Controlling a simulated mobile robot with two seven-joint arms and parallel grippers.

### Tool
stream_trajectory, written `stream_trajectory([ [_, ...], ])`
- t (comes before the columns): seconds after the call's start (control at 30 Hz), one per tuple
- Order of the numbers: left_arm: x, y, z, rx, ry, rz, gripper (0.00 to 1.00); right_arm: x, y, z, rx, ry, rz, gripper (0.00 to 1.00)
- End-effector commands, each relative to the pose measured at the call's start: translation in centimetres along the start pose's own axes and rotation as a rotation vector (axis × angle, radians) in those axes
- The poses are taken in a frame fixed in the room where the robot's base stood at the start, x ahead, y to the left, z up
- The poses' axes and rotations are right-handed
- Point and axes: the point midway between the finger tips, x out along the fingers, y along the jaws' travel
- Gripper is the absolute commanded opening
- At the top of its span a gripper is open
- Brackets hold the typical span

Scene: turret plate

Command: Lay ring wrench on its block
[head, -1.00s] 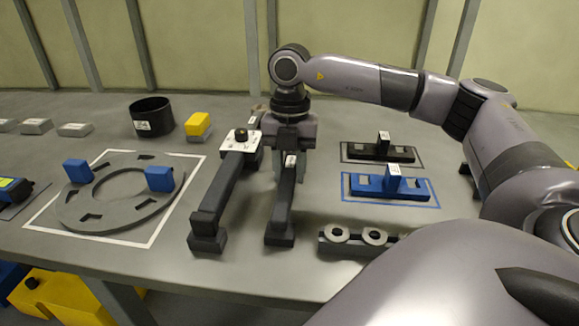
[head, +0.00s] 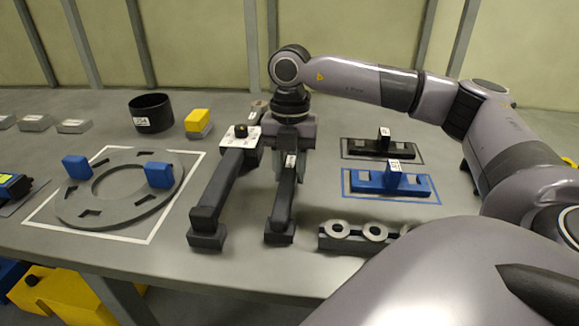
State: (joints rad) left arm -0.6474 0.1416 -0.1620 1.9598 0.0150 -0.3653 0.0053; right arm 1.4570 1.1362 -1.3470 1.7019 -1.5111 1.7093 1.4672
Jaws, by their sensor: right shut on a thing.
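My right gripper (head: 291,147) is at the centre, pointing down, its fingertips mostly hidden. It is shut on a long dark bar with a white tag, which appears to be the ring wrench (head: 285,190). The bar reaches toward the front of the table and has a dark blocky end. I cannot tell whether that end touches the table. A similar dark bar (head: 222,185) lies to its left, with a white plate (head: 241,137) and black knob at its far end. Which part is the wrench's block is not clear. My left gripper is out of view.
A ring-shaped plate (head: 120,212) with blue blocks lies at left in a white outline. A black cup (head: 152,114) and a yellow block (head: 198,121) stand behind. Blue (head: 410,184) and black (head: 365,148) fixtures lie at right. A rack with rings (head: 355,243) is at front right.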

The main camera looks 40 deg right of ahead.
Motion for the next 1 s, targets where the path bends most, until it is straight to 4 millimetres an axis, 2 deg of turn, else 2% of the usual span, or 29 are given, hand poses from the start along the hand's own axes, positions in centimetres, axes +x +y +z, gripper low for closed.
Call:
stream_trajectory([
  [0.3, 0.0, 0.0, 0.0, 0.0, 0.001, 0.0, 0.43, 0.2, 0.0, 0.0, -0.001, 0.0, 0.002, 0.0],
  [0.33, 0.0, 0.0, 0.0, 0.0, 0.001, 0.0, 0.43, 0.1, 0.0, 0.0, -0.001, 0.0, 0.002, 0.44],
  [0.4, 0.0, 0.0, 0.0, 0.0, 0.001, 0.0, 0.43, 0.1, 0.0, 0.0, -0.001, 0.0, 0.002, 0.64],
  [0.73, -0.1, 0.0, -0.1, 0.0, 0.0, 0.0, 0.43, 0.1, 0.0, 0.0, 0.0, 0.001, -0.001, 0.64],
  [1.0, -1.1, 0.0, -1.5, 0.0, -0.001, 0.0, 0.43, -1.9, 0.0, -0.2, 0.0, 0.001, 0.0, 0.64],
])
